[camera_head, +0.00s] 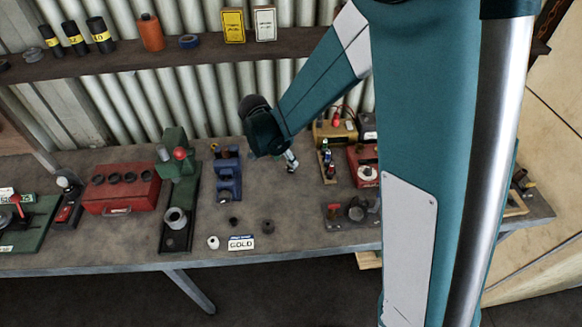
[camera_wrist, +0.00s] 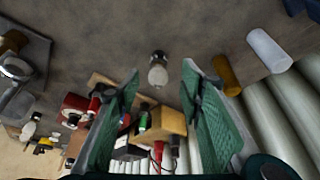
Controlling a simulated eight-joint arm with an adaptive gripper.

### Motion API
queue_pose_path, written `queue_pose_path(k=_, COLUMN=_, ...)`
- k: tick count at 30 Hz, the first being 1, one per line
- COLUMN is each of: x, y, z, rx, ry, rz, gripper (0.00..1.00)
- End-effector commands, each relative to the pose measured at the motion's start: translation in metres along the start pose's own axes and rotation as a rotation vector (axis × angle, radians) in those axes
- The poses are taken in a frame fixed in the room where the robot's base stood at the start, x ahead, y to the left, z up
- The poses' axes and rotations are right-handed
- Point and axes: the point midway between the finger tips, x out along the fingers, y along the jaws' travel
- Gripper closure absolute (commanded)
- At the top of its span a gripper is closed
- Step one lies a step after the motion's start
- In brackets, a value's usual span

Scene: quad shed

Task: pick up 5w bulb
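A small bulb (camera_wrist: 158,74) with a pale glass and a dark base lies on the bench top, near the centre of the wrist view. No wattage marking can be read on it. My gripper (camera_wrist: 160,70) is open. Its two teal fingers stand either side of the bulb in the picture, with clear space on both sides. I cannot tell how far the tips are above the bench. In the head view my gripper (camera_head: 290,157) points down over the bench behind the middle, and the bulb cannot be clearly made out there. Another bulb-like item (camera_wrist: 30,128) shows at left in the wrist view.
In the head view, a yellow box (camera_head: 336,130) and a red device (camera_head: 362,166) stand right of my gripper. A blue tool (camera_head: 228,175) and a green press (camera_head: 180,190) stand left. A GOLD label (camera_head: 241,243) lies near the front edge. A shelf (camera_head: 190,54) runs behind.

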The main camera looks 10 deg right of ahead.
Motion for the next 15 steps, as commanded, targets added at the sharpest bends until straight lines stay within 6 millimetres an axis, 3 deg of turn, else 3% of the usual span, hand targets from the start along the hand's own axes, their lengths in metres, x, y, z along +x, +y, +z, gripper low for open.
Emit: queue_pose_path(k=15, x=0.011, y=0.001, z=-0.001, rx=0.001, ry=0.0, rz=0.0, gripper=0.62)
